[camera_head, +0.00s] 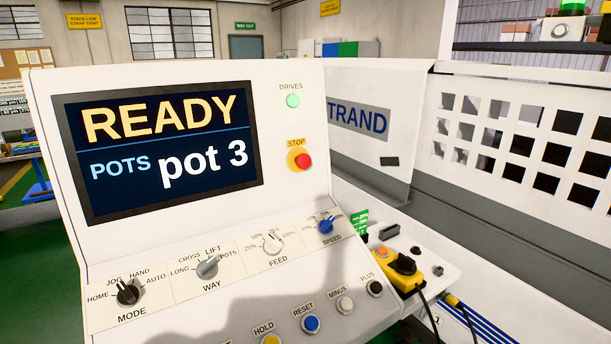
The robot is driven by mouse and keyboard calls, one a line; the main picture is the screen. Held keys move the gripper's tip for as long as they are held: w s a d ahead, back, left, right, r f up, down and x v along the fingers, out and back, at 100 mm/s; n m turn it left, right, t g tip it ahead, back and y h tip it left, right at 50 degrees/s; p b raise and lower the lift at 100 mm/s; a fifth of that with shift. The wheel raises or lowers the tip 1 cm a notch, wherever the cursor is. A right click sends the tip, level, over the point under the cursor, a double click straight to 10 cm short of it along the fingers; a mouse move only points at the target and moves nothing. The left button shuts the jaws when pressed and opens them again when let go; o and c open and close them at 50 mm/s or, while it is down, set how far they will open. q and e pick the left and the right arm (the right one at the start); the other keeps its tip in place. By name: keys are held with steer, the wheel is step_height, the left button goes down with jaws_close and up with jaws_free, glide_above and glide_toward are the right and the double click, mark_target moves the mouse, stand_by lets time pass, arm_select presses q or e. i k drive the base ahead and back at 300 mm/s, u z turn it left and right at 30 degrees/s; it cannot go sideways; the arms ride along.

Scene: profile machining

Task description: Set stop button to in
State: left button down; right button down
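The stop button (304,161) is a red mushroom head on a yellow round base, under the label STOP. It sits on the right part of the upright white control panel (200,75). The red head appears to stand out from its base, but how far in it is I cannot tell for certain. Neither of my grippers shows in the head view. Nothing covers the button.
A screen (165,145) reads READY, POTS, pot 3. A green DRIVES lamp (293,101) is above the stop button. Knobs, including the blue SPEED knob (326,225), line the sloped ledge below. A yellow pendant box (396,270) lies at the right. Space before the panel is clear.

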mark_target(304, 160)
steer(key=u, duration=0.95)
steer(key=k, duration=0.75)
steer(key=z, duration=1.65)
